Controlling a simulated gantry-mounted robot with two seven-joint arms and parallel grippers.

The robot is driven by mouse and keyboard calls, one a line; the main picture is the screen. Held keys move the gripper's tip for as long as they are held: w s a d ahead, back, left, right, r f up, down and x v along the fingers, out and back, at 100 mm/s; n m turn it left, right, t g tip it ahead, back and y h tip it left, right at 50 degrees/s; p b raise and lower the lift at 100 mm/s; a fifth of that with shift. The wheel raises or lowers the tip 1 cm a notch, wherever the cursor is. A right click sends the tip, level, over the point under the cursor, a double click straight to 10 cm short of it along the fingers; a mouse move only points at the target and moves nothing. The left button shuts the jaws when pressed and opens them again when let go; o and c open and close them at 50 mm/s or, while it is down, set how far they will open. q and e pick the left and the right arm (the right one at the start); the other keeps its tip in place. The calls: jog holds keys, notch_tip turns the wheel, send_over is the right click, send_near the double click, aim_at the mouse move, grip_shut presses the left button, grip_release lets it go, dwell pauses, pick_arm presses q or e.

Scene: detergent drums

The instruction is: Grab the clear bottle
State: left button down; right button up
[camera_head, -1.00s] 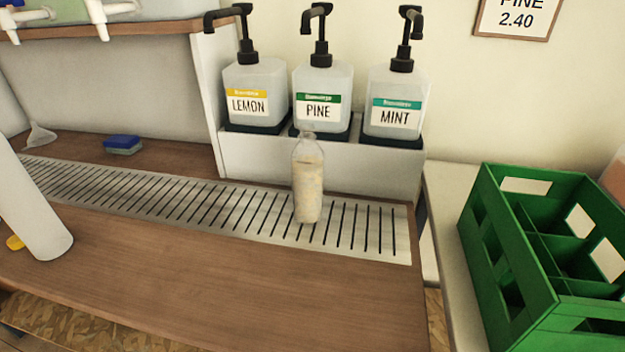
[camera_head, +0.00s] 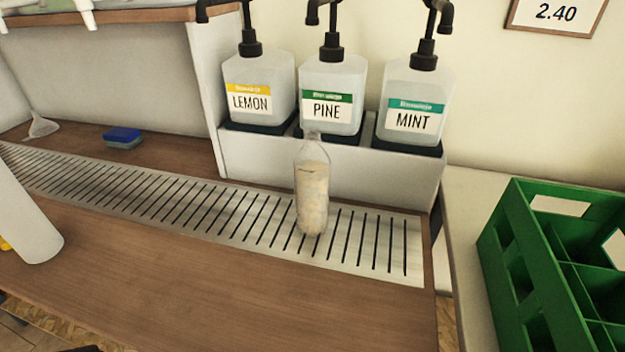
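The clear bottle (camera_head: 312,195) stands upright on the slotted metal drip grate (camera_head: 398,275), in front of the pump drum labelled PINE (camera_head: 333,88). Its lower and middle part looks filled with a pale cream content, and its narrow neck is clear. Nothing is holding it. Neither of my grippers can be made out in the head view. A white rounded arm link, which looks like mine, comes in at the left edge, well apart from the bottle.
Pump drums labelled LEMON (camera_head: 258,85) and MINT (camera_head: 417,95) flank PINE on a white ledge (camera_head: 400,178). A blue sponge (camera_head: 123,138) and clear funnel (camera_head: 42,125) lie at the left. A green crate (camera_head: 528,255) stands right. The wooden counter front (camera_head: 230,300) is clear.

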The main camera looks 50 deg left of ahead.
pick_arm(q)
jog(key=c, duration=1.4)
grip_release()
jog(key=shift+s+d+f, duration=0.15)
jog(key=shift+s+d, duration=0.05)
jog(key=shift+s, duration=0.2)
jog(key=o, duration=0.9)
jog(key=shift+w+a, duration=0.15)
jog(key=shift+a, duration=0.1)
jog(key=o, duration=0.5)
jog(key=shift+d, duration=0.1)
jog(key=shift+d, duration=0.1)
